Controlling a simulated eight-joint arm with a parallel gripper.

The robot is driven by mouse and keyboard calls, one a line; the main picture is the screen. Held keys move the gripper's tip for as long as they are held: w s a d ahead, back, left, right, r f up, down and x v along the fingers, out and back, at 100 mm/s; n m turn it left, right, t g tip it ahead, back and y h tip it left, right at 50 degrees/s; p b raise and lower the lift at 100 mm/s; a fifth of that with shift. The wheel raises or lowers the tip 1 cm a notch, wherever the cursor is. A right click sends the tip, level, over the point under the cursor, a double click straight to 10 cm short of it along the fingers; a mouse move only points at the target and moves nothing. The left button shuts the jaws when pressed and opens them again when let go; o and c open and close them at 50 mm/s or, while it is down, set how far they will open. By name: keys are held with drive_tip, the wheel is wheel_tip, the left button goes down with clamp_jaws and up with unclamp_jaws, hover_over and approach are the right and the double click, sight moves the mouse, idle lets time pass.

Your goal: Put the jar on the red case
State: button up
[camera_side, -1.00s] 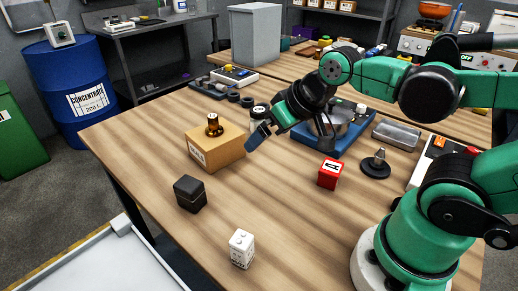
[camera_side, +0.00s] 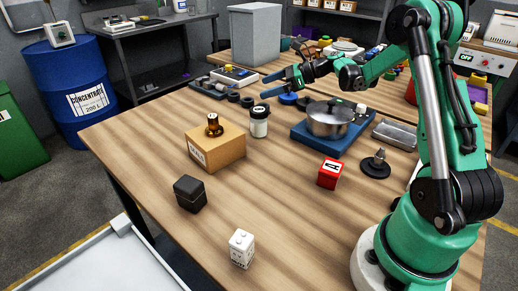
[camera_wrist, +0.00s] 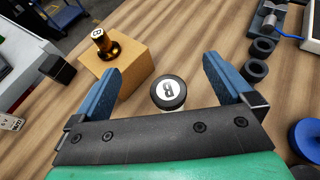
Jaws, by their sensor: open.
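The jar (camera_side: 259,122) is small and pale with a black lid, upright on the wooden table right of a cardboard box. In the wrist view the jar (camera_wrist: 168,93) shows from above, a white mark on its lid, framed between the finger tips. The red case (camera_side: 330,174) is a small red block with a black-on-white "A", nearer the front of the table. My gripper (camera_side: 267,84) is open and empty, its blue fingers spread. It hangs above and apart from the jar; the fingers (camera_wrist: 165,80) show on both sides of it. The red case is not in the wrist view.
The cardboard box (camera_side: 220,152) bears an amber bottle (camera_side: 213,126). A black cone stand (camera_side: 376,167), dark box (camera_side: 190,194) and white block (camera_side: 242,248) stand around.

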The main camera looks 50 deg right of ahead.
sight(260, 109)
wheel_tip(260, 109, down, 7)
drive_tip(key=shift+d+r, duration=0.1)
drive_tip(key=shift+d, duration=0.05)
drive_tip(key=shift+x, duration=1.25)
drive_tip(key=shift+w+f, duration=0.2)
drive_tip(key=shift+c, duration=0.2)
drive_tip(key=shift+r, duration=0.1)
clamp_jaws()
